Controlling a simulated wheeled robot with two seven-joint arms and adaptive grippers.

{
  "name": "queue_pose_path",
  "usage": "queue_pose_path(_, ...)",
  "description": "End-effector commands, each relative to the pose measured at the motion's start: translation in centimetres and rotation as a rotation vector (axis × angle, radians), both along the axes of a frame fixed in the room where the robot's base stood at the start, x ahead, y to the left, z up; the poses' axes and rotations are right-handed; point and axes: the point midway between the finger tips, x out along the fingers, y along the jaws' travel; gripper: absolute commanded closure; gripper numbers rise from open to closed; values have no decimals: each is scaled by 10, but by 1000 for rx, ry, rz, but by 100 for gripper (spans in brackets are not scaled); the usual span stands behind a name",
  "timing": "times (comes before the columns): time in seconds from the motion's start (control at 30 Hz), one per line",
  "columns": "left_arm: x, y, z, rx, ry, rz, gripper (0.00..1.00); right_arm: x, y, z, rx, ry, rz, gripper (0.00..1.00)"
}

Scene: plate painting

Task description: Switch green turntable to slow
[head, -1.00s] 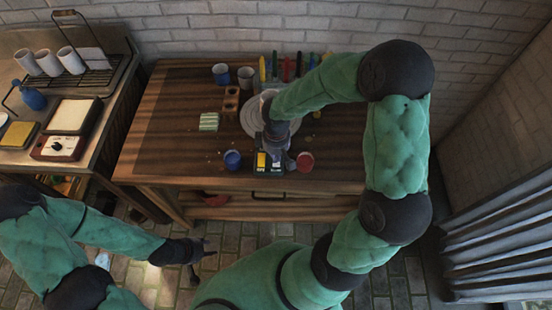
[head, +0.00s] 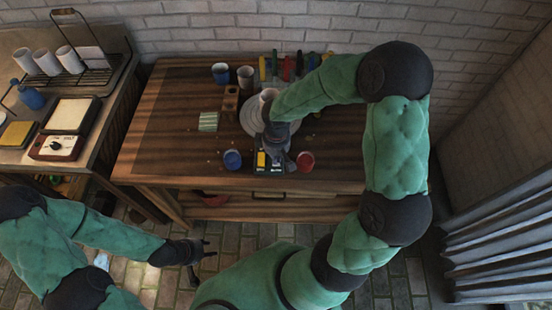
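A pale grey round turntable (head: 251,120) is on the wooden table, with a light cup (head: 267,96) on it. My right forearm and wrist cover its right side. A small dark box with yellow and green parts (head: 261,160) sits near the table's front edge, between a blue pot and a red pot. My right gripper (head: 277,161) points down at this box and hides part of it; its fingers are too small and covered to tell open from shut. I cannot make out a speed switch or its setting. My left gripper (head: 208,248) is open and empty, low over the brick floor.
The blue pot (head: 232,160) and red pot (head: 305,161) flank the box closely. A striped block (head: 208,121), a wooden holder (head: 230,103) and two cups (head: 221,73) stand left of and behind the turntable. The table's left part is clear.

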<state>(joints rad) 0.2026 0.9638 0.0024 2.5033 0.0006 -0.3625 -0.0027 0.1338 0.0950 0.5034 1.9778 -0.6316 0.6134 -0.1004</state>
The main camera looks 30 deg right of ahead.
Motion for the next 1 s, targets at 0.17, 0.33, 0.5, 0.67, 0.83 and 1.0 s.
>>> queue_pose_path(0.17, 0, 0, -2, 0, 0, 0, 60, 0, 0, -3, 0, 0, 0, 100)
queue_pose_path(0.33, 0, 0, -4, 0, 0, 0, 60, 0, 0, -5, 0, 0, 0, 100)
queue_pose_path(0.5, 0, 0, -6, 0, 0, 0, 60, 0, 0, -7, 0, 0, 0, 100)
queue_pose_path(0.67, 0, 0, -8, 0, 0, 0, 60, 0, 0, -9, 0, 0, 0, 100)
queue_pose_path(0.83, 0, 0, -9, 0, 0, 0, 60, 0, 0, -11, 0, 0, 0, 100)
queue_pose_path(1.0, 0, 0, -7, 0, 0, 0, 60, 0, 0, -8, 0, 0, 0, 100)
